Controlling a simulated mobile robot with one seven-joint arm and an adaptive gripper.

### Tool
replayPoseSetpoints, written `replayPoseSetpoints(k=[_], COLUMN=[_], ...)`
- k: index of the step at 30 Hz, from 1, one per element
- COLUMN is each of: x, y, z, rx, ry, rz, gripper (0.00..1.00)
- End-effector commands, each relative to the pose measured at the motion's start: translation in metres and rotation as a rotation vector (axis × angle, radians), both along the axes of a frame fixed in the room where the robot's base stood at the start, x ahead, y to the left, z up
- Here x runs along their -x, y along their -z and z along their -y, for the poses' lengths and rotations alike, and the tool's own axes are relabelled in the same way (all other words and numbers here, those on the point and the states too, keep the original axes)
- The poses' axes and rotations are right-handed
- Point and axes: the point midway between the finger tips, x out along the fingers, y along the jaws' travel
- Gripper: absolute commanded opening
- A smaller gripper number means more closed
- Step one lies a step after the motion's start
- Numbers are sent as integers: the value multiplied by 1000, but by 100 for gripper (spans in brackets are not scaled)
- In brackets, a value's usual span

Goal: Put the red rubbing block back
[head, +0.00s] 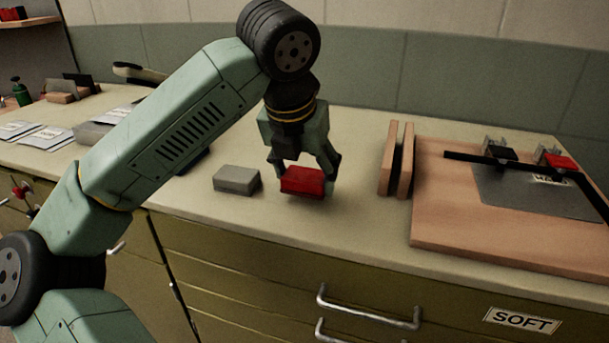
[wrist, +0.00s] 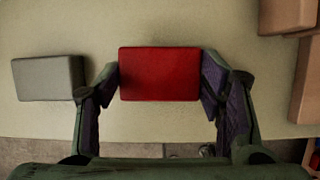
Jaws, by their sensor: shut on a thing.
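The red rubbing block (head: 303,180) is between the fingers of my gripper (head: 307,167), on or just above the worktop beside the grey block; I cannot tell whether it touches the top. In the wrist view the red block (wrist: 160,74) fills the space between the two fingertips of my gripper (wrist: 160,80), with a finger against each short side. My gripper is shut on it, pointing down. Its underside is hidden.
A grey block (head: 237,180) lies just left of the red block. Two upright wooden boards (head: 397,158) with a dark gap stand to the right. Beyond them a wooden board (head: 450,215) carries a grey sheet (head: 530,190) with clamps. The worktop (head: 345,215) in front is clear.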

Motion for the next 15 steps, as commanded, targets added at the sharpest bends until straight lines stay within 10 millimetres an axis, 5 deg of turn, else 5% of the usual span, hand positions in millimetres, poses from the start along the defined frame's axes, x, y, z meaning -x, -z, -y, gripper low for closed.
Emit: replayPoseSetpoints(k=[15], x=[0], y=[21], z=[0], rx=[0], ry=[-1], rz=[1], gripper=[36])
